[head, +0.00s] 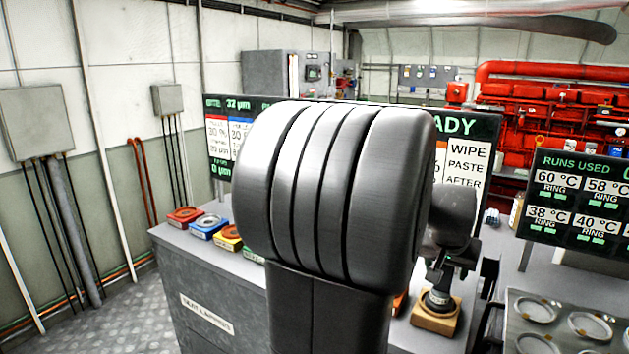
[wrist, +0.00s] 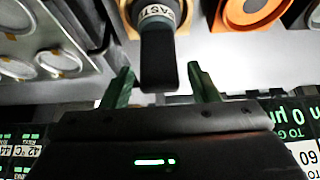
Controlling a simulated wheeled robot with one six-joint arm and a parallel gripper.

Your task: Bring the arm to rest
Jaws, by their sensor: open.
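My gripper (wrist: 160,70) is open in the wrist view, with its two dark green fingers spread apart. A black-handled tool (wrist: 158,55) with a white label reading part of "PASTE" shows between the fingertips, with a gap on each side. I cannot tell how deep between them its handle reaches. In the head view, a dark tool (head: 438,297) that looks like the same one stands upright on a tan block (head: 436,318) on the bench.
A grey bench (head: 215,270) carries coloured square holders, red (head: 184,217) and blue (head: 208,227) among them. A tray with round cups (head: 570,325) is at the lower right. A "RUNS USED" screen (head: 585,195) stands behind it. Open floor (head: 110,315) lies at left.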

